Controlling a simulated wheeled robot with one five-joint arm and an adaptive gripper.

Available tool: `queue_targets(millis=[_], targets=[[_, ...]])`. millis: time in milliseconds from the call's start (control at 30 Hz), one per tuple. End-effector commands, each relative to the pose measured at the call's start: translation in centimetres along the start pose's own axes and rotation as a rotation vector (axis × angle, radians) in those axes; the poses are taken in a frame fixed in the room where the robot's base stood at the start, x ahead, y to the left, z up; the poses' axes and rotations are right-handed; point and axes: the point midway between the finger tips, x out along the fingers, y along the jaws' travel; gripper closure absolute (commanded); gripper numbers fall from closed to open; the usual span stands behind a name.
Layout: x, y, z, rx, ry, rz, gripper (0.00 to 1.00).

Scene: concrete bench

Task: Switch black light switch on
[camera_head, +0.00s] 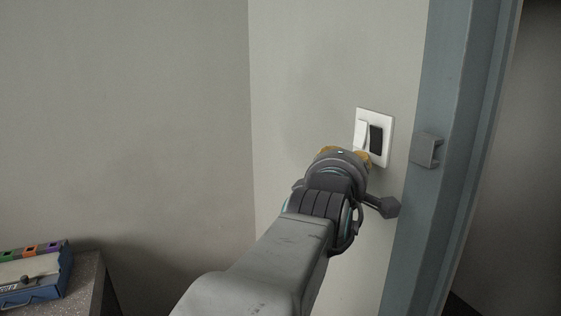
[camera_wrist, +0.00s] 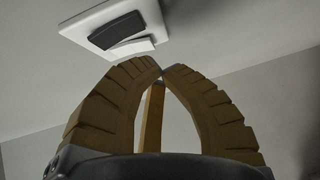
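The black light switch (camera_head: 376,138) is the right-hand rocker on a white wall plate (camera_head: 389,124), beside a white rocker (camera_head: 361,133). In the wrist view the black rocker (camera_wrist: 118,30) and the plate (camera_wrist: 72,30) show at the top, with the white rocker (camera_wrist: 130,46) below the black one. My gripper (camera_wrist: 161,70) has its two ribbed yellow-brown fingers with tips together, with nothing seen between them. In the head view my gripper (camera_head: 352,155) is just below and in front of the plate, its fingers mostly hidden by the wrist. I cannot tell whether it touches the plate.
A blue-grey door frame (camera_head: 440,110) with a metal strike piece (camera_head: 427,149) stands just right of the switch. A wall corner lies to the left. A blue box (camera_head: 35,275) with coloured parts sits on a concrete bench (camera_head: 88,280) at the lower left.

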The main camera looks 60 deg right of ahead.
Motion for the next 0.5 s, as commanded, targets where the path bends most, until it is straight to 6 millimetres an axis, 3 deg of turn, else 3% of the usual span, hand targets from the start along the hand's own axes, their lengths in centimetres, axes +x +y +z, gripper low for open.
queue_targets(millis=[500], targets=[[-6.0, -0.8, 0.1, 0.000, 0.000, 0.005, 1.00]])
